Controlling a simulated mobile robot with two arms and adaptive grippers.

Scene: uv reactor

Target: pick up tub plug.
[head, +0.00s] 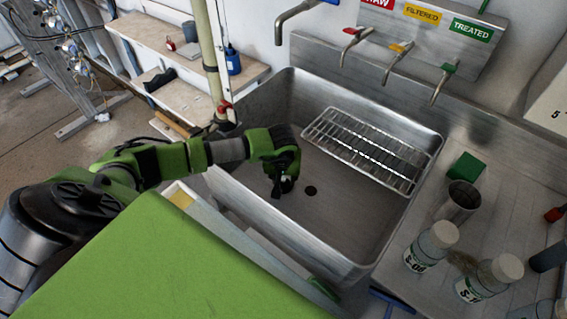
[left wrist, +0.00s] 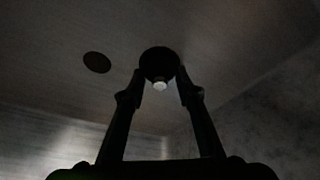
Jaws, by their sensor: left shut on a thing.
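The tub plug (left wrist: 159,64) is a dark round piece with a pale tip, seen in the left wrist view between my fingertips. My left gripper (left wrist: 159,83) is shut on it. In the head view my left gripper (head: 283,187) reaches down inside the steel tub (head: 345,236), and the plug is mostly hidden by the fingers there. The dark round drain hole (head: 310,190) is in the tub floor just right of the gripper; it also shows in the left wrist view (left wrist: 97,62), left of the plug. I cannot tell whether the plug touches the floor.
A wire rack (head: 366,150) lies across the tub's far right part. Several taps hang above the back edge. A green block (head: 466,167), a metal cup (head: 459,201) and white-lidded bottles (head: 431,247) stand on the right counter. The tub's front wall is close to my left arm.

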